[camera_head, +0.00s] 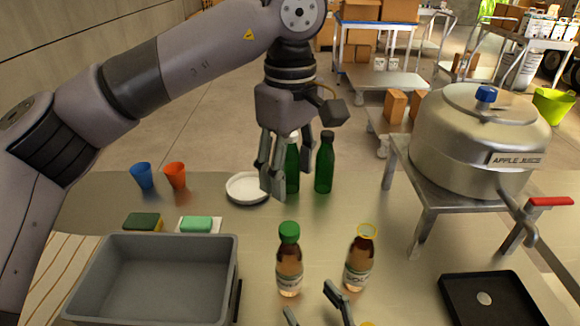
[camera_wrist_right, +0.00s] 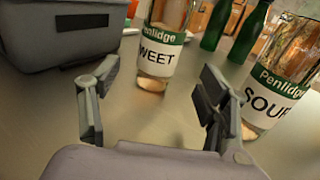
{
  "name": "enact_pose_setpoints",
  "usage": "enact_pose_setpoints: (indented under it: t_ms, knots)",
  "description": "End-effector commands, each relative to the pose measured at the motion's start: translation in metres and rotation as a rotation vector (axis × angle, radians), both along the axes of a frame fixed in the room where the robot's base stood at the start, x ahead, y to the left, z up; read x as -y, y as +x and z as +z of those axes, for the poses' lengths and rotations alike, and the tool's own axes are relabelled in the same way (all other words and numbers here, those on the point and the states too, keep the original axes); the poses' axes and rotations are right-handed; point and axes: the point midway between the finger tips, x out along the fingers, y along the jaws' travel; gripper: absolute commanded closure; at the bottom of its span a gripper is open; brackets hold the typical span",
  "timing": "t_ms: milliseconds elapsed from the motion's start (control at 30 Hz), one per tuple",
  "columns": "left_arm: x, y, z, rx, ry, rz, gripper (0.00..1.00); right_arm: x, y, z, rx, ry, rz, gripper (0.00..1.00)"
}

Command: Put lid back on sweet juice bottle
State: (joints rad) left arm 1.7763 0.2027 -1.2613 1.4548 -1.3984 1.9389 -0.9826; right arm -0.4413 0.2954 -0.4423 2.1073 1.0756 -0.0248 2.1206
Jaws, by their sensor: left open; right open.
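The sweet bottle (camera_head: 289,270) stands upright on the table with a green lid (camera_head: 289,232) on its top. Its "SWEET" label shows in the right wrist view (camera_wrist_right: 155,55), where its top is cut off. The sour bottle (camera_head: 359,262) stands upright to its right, with a yellow ring at its open-looking top; it also shows in the right wrist view (camera_wrist_right: 270,90). My right gripper (camera_head: 312,302) is open and empty, low in front of the bottles. The sweet bottle is beyond its fingers (camera_wrist_right: 160,78). My left gripper (camera_head: 284,172) is open, pointing down behind the bottles.
A grey bin (camera_head: 230,280) stands at left, near sponges (camera_head: 197,224). A white plate (camera_head: 240,190) and green bottles (camera_head: 325,165) are behind; my left fingers partly cover one. A black tray (camera_head: 500,300) and the juice press (camera_head: 470,140) are right. A yellow object (camera_head: 367,323) is cut off below.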

Motion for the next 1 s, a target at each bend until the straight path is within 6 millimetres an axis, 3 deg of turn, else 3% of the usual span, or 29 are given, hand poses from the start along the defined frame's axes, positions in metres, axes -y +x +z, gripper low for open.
enact_pose_setpoints:
  t_ms: [100,300,767,867,1000]
  knots:
    - [0.000,0.000,0.000,0.000,0.000,0.000,0.47,0.009,-0.016,-0.001,-0.002,-0.003,0.004,0.30]
    - [0.000,0.000,0.000,0.000,0.000,0.000,0.47,0.018,-0.030,0.000,-0.001,-0.001,0.002,0.30]
    - [0.000,0.000,0.000,0.000,0.000,0.000,0.47,0.021,-0.034,0.000,-0.001,0.002,-0.001,0.30]
    - [0.000,0.000,0.007,0.000,0.000,0.000,0.47,0.021,-0.034,0.007,-0.001,0.002,0.000,0.30]
    - [0.000,0.000,0.029,0.000,0.000,0.000,0.47,0.021,-0.034,0.029,-0.001,0.002,0.000,0.30]
